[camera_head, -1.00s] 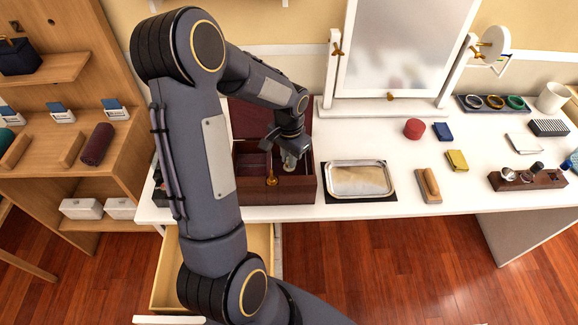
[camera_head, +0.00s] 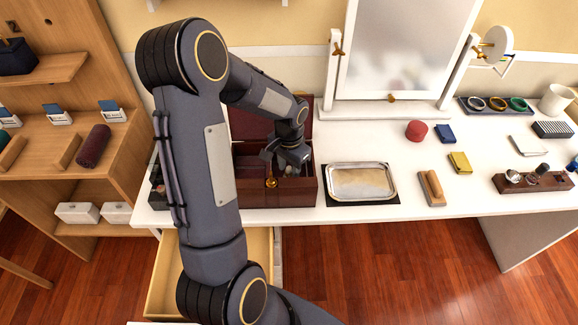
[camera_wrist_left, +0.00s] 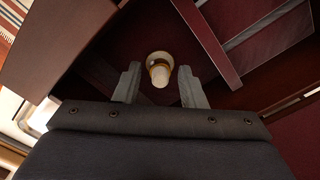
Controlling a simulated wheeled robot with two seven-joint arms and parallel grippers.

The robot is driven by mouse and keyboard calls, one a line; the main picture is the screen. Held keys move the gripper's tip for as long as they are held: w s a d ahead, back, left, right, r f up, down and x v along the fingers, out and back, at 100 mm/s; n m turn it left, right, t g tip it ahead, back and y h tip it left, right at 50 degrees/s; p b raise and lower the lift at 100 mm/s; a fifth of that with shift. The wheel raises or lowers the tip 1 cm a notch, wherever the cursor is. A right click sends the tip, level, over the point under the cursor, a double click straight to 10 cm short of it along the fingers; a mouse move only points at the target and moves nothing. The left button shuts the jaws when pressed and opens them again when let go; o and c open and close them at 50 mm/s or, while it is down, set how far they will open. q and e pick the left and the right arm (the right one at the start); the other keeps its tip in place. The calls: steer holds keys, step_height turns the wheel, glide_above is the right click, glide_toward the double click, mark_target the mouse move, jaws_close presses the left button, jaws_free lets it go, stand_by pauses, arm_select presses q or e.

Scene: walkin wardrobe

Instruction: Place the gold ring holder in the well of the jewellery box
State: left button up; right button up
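The dark red jewellery box (camera_head: 295,194) stands open on the white table, its lid raised behind it. My left gripper (camera_head: 291,168) reaches down into its right part. In the left wrist view my left gripper (camera_wrist_left: 160,88) has its two fingers apart. The gold ring holder (camera_wrist_left: 160,70), with a pale tip and gold band, shows in the gap between and just beyond the fingertips, touching neither finger. It appears to be inside a dark red compartment beside a divider (camera_wrist_left: 208,40). My right gripper is not in view.
A silver tray (camera_head: 361,194) on a dark mat lies just right of the box. A mirror (camera_head: 400,45) stands behind. A brush (camera_head: 432,187), a yellow box (camera_head: 459,162) and a red round box (camera_head: 416,130) lie further right. An open drawer (camera_head: 262,248) is below.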

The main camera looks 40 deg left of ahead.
mark_target(289, 168)
arm_select(q)
step_height(289, 168, up, 12)
steer(key=s+d+r+n+t+h, duration=0.1)
steer(key=s+d+r+t+h, duration=0.1)
steer(key=s+d, duration=0.5)
steer(key=s+d+r+n+t+h, duration=0.1)
steer(key=s+d+r+t, duration=0.2)
steer(key=s+d, duration=0.4)
steer(key=s, duration=0.4)
steer(key=shift+s+d+r+n+t+h+p, duration=0.15)
steer(key=shift+d+r+n+t+h+p, duration=0.15)
steer(key=shift+n+h+p, duration=0.1)
